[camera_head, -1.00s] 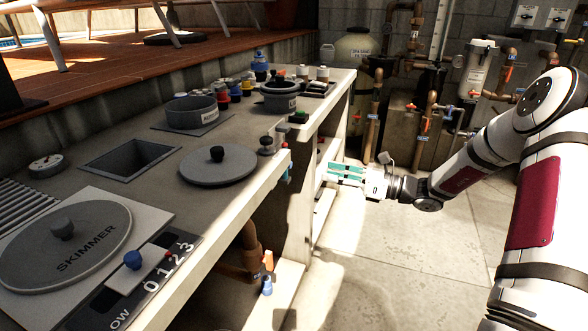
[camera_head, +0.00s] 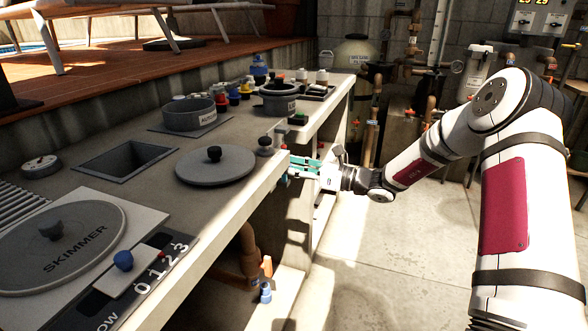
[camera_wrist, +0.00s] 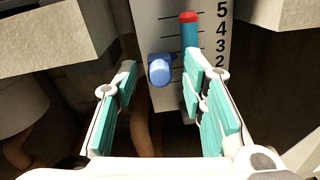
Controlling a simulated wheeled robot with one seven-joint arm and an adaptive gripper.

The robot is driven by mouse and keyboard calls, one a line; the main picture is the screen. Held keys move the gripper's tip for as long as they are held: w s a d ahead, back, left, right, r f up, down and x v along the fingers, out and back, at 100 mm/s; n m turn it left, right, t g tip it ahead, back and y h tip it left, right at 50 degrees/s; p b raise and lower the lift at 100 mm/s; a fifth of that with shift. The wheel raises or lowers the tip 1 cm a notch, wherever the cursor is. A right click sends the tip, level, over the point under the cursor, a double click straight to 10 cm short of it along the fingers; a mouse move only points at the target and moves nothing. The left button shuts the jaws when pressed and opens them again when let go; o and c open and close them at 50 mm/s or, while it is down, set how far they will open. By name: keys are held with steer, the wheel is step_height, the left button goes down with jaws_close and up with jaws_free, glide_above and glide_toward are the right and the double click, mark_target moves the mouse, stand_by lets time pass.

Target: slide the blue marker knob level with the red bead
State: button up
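In the wrist view, the blue marker knob (camera_wrist: 160,70) sticks out from a pale upright scale plate (camera_wrist: 152,12), lower than the red bead (camera_wrist: 188,17). The bead sits atop a teal-blue column (camera_wrist: 189,40), beside the printed numbers, around the 5 and 4. The knob is left of the column, roughly at the height of the 3 and 2. My gripper (camera_wrist: 160,62) is open, its teal-padded fingers on either side of the knob in this view; contact cannot be told. In the head view my gripper (camera_head: 296,168) is at the counter's front edge; the scale is mostly hidden there.
The counter (camera_head: 222,213) overhangs open shelving with a brown pipe (camera_head: 246,255) below. Grey blocks flank my gripper in the wrist view. The floor (camera_head: 390,260) to the right is clear.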

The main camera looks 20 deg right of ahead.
jaws_close()
steer(key=shift+r, duration=0.15)
step_height(320, 180, up, 4)
steer(key=p, duration=0.3)
jaws_free()
